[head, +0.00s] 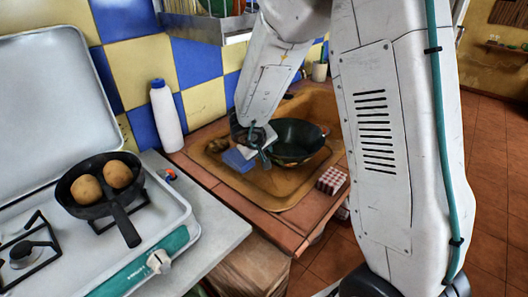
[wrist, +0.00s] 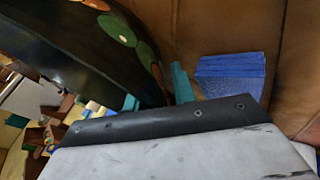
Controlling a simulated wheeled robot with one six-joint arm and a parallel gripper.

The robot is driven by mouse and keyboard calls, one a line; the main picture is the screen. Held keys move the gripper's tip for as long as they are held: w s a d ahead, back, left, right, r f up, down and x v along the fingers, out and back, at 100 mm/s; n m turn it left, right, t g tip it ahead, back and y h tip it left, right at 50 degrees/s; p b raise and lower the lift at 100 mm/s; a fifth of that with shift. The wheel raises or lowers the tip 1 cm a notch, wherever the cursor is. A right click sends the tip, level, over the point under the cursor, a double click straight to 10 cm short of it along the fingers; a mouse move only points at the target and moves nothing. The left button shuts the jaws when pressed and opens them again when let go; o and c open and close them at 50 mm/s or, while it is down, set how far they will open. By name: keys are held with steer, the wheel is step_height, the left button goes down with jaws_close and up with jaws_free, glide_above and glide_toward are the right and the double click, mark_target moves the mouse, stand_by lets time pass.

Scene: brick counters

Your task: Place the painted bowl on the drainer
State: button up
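The painted bowl (head: 297,140), dark with a green tint, stands in the tan sink in the head view. Its dark wall with orange and green leaf shapes fills the upper left of the wrist view (wrist: 122,32). My gripper (head: 262,152) is low at the bowl's left side. In the wrist view its teal fingertips (wrist: 155,93) are apart, with the bowl's wall between them; firm contact on both sides does not show. The drainer (head: 208,27) is the metal rack on the tiled wall at the top, holding plates; its upper part is cut off.
A blue sponge (head: 238,159) lies in the sink (head: 273,198) beside my gripper; it also shows in the wrist view (wrist: 230,78). A white bottle (head: 167,116) stands left of the sink. A checkered box (head: 331,180) is at the sink's right edge. A pan (head: 88,207) sits on the stove.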

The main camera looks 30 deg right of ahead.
steer(key=shift+r, duration=0.2)
steer(key=s+a+r+t+y, duration=0.1)
steer(key=a+r+t+y, duration=0.3)
steer(key=r, duration=0.6)
steer(key=a+r+t, duration=0.2)
steer(key=a+r, duration=0.4)
steer(key=r, duration=0.5)
steer(key=s+a+r+n+y, duration=0.2)
steer(key=s+a+r+y, duration=0.2)
steer(key=s+y, duration=0.15)
steer(key=s+d+f+m+g+h, duration=0.1)
steer(key=s+d+g, duration=0.2)
steer(key=s, duration=0.6)
steer(key=s+d+f+m+g+h, duration=0.1)
steer(key=s+d+f+g+h, duration=0.1)
steer(key=s, duration=0.7)
steer(key=s+d+f+m+g+h, duration=0.1)
steer(key=s+d+g, duration=0.3)
steer(key=s, duration=0.5)
steer(key=shift+f, duration=0.65)
